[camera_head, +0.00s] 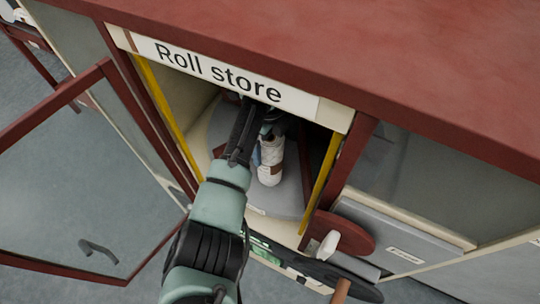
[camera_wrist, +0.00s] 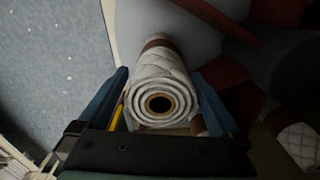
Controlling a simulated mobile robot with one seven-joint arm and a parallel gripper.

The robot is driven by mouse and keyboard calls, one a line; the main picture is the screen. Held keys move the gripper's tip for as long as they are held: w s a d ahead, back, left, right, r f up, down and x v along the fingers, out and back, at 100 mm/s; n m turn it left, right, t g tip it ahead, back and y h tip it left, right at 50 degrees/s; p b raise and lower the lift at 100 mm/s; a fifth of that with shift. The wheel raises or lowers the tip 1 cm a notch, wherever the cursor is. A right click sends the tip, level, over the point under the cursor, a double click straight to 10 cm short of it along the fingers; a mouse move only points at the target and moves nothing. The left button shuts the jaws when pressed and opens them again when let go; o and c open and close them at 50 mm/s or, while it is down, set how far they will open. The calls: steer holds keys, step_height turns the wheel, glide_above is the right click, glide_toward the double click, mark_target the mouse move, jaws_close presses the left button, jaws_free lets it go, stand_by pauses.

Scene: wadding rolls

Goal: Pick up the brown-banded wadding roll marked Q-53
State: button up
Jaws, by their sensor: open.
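No Q-53 mark can be read in either view. My gripper (camera_wrist: 160,78) is open, with one blue finger on each side of this roll. Whether the fingers touch it cannot be told. In the head view my gripper (camera_head: 268,128) is inside the opening, partly hidden by my arm and the shadow.
The opening has yellow-edged side posts (camera_head: 321,180) and a "Roll store" header (camera_head: 225,70) close above my arm. A glazed red-framed door (camera_head: 75,185) hangs open at left. Another quilted piece (camera_wrist: 300,145) lies at the wrist view's right edge. A dark red bar (camera_wrist: 215,18) is beyond the roll.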

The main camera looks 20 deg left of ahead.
steer(key=shift+f, duration=0.2)
steer(key=shift+c, duration=0.2)
jaws_close()
steer(key=shift+r, duration=0.1)
